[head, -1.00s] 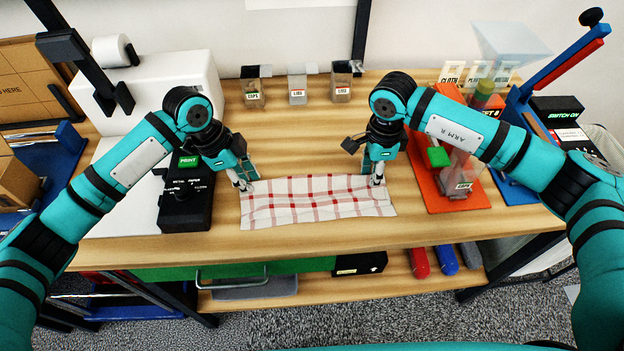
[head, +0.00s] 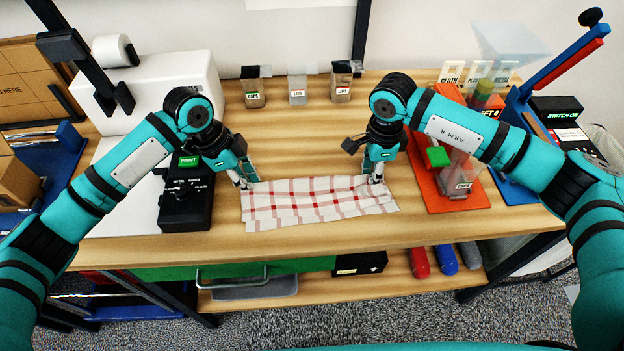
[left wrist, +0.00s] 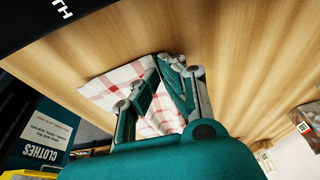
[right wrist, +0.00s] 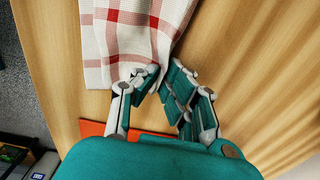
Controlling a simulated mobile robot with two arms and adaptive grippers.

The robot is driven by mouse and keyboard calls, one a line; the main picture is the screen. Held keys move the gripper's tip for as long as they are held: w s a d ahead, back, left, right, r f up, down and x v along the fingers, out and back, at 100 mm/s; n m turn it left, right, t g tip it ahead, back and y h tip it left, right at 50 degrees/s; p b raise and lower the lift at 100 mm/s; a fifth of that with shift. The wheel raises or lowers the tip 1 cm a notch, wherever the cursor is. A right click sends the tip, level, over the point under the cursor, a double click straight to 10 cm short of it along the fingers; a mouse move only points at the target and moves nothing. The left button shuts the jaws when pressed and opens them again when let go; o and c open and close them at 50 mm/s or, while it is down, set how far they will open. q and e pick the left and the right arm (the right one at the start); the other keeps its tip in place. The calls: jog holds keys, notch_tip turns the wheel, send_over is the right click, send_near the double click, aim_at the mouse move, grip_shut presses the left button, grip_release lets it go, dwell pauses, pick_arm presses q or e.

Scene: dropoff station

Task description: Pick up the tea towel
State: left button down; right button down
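The tea towel (head: 315,203), white with red checks, lies spread near the front of the wooden table (head: 320,240), slightly rumpled. My left gripper (head: 246,183) is at its far left corner. In the left wrist view the fingertips (left wrist: 160,62) close together with cloth (left wrist: 115,85) between and beside them. My right gripper (head: 376,179) is at the far right part of the towel. In the right wrist view its fingertips (right wrist: 166,70) nearly meet at the edge of the cloth (right wrist: 125,40). The exact pinch points are partly hidden by the fingers.
A black control box (head: 186,205) stands left of the towel, beside a white machine (head: 165,85). An orange base (head: 470,200) with a clear device stands to the right.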

pick_arm(q)
jog(key=shift+s, duration=0.1)
